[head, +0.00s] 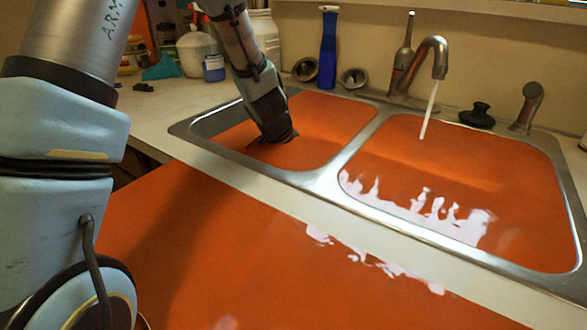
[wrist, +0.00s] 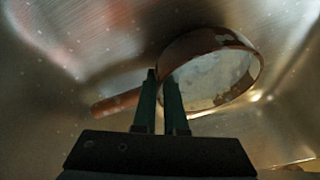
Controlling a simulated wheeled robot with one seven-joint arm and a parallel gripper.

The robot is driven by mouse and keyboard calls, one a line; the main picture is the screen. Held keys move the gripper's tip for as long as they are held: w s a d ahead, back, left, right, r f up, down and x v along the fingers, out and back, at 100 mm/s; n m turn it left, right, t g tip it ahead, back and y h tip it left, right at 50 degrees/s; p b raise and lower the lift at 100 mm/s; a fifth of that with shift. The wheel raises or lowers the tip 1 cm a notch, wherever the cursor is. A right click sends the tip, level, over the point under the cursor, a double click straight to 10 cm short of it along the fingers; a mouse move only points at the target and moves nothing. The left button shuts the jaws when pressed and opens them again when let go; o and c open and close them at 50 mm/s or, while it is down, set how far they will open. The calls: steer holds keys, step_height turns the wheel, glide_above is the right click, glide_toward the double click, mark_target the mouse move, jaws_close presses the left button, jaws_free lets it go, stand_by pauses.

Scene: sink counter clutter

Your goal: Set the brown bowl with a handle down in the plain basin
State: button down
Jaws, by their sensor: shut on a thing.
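The brown bowl with a handle (wrist: 200,45) shows in the wrist view, tilted, with its pale speckled inside facing partly toward the camera and its handle pointing left. My gripper (wrist: 162,76) has both narrow fingers together at the bowl's near wall, close to the handle, and is shut on it. Bare metal of the basin surrounds the bowl; I cannot tell whether the bowl touches it. In the head view my gripper (head: 277,138) reaches down into the left basin (head: 215,122), which has no tap stream. The bowl cannot be made out there.
The right basin (head: 345,152) has water running from the tap (head: 436,58). A divider separates the basins. Behind the sink stand a blue bottle (head: 328,50), metal cups (head: 355,77) and a black stopper (head: 477,114). White jars (head: 196,50) stand at the back left.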

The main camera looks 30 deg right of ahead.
steer(key=c, duration=1.4)
jaws_free()
steer(key=shift+f, duration=0.15)
steer(key=shift+c, duration=0.2)
steer(key=o, duration=0.5)
steer(key=shift+a+r, duration=0.1)
steer(key=shift+r, duration=0.5)
steer(key=p+v, duration=0.1)
steer(key=v, duration=1)
steer(key=shift+a+r, duration=0.1)
